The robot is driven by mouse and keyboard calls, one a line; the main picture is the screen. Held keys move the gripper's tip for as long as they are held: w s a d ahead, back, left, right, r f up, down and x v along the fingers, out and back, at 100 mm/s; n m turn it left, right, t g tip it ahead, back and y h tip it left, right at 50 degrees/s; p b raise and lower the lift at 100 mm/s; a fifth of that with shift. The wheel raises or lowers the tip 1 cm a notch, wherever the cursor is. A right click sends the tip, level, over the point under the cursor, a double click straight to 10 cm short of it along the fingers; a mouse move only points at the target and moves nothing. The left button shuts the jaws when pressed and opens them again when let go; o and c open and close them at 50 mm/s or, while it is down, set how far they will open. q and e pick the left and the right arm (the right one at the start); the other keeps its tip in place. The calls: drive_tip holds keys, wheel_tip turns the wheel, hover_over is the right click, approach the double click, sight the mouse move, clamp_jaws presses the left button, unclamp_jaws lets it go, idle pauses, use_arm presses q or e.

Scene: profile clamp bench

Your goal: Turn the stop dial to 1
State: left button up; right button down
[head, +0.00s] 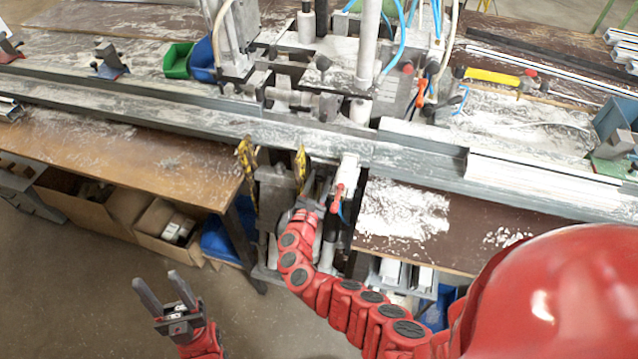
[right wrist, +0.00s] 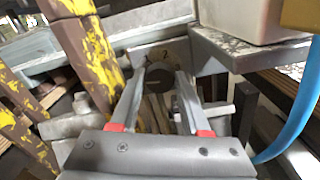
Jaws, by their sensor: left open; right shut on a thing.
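The stop dial (right wrist: 160,79) is a dark round knob in front of a pale plate (right wrist: 172,50) in the right wrist view. A numeral that looks like 2 shows on the plate above it; the other marks and the dial's setting are not clear. My right gripper (right wrist: 166,76) is shut on the dial, one finger on each side. In the head view the right arm reaches the front of the clamp bench, and its hand hides the dial. My left gripper (head: 160,283) is open and empty, low at the left, over the floor and apart from the bench.
Worn yellow posts (head: 247,165) stand close to the right hand. A white block with a red lever (head: 338,192) is just right of it. A long metal rail (head: 420,150) crosses behind. Cardboard boxes (head: 110,212) sit under the left table. Open floor lies around the left gripper.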

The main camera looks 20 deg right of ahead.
drive_tip(key=m+b, duration=0.2)
drive_tip(key=b, duration=0.1)
drive_tip(key=m+b, duration=0.3)
drive_tip(key=b, duration=0.1)
drive_tip(key=m+b, duration=0.3)
drive_tip(key=b, duration=0.1)
drive_tip(key=shift+d+f, duration=0.1)
drive_tip(key=shift+f, duration=0.3)
drive_tip(key=shift+r+m+b, duration=0.25)
drive_tip(key=shift+m+b, duration=0.95)
drive_tip(key=shift+b, duration=0.2)
drive_tip(key=c, duration=0.7)
unclamp_jaws()
drive_tip(key=shift+o, duration=0.2)
drive_tip(key=shift+s, duration=0.1)
drive_tip(key=b+v, duration=0.1)
drive_tip(key=v, duration=1.6)
drive_tip(key=shift+b, duration=0.4)
